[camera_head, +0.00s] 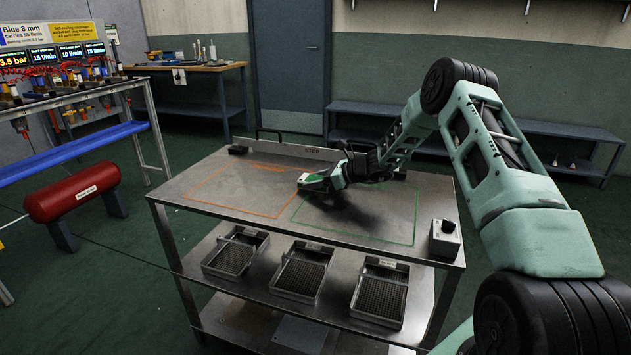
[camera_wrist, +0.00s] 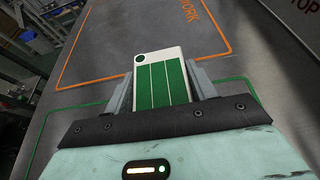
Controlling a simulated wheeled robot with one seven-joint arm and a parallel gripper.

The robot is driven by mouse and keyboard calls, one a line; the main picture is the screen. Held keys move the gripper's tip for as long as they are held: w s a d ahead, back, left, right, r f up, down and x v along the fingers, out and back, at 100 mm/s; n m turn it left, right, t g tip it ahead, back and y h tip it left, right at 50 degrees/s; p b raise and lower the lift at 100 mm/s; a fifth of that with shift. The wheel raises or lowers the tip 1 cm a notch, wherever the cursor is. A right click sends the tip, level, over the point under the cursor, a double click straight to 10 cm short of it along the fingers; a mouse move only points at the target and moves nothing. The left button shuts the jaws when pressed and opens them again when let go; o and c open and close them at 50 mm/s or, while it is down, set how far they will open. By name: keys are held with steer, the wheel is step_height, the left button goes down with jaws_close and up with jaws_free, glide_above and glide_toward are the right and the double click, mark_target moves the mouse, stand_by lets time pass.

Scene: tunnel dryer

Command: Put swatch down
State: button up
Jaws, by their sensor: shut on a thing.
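The swatch (camera_wrist: 162,80) is a white card with green stripes and a dark green dot at one corner. My gripper (camera_wrist: 160,85) is shut on it, with a grey finger on each side. In the head view my gripper (camera_head: 318,182) is over the steel table top (camera_head: 226,168), close to the left edge of the green outlined area (camera_head: 395,238). The swatch (camera_head: 312,178) shows there as a small green and white piece at the gripper's end. I cannot tell whether it touches the table.
An orange outlined area (camera_head: 220,205) lies left of the green one, bare. A small grey box (camera_head: 444,240) stands at the table's right front corner. Several mesh trays (camera_head: 302,271) sit on the shelf below. A red tank (camera_head: 74,191) and a blue-topped bench (camera_head: 70,152) stand left.

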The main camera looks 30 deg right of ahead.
steer(key=shift+f, duration=0.2)
steer(key=o, duration=1.1)
steer(key=shift+c, duration=0.2)
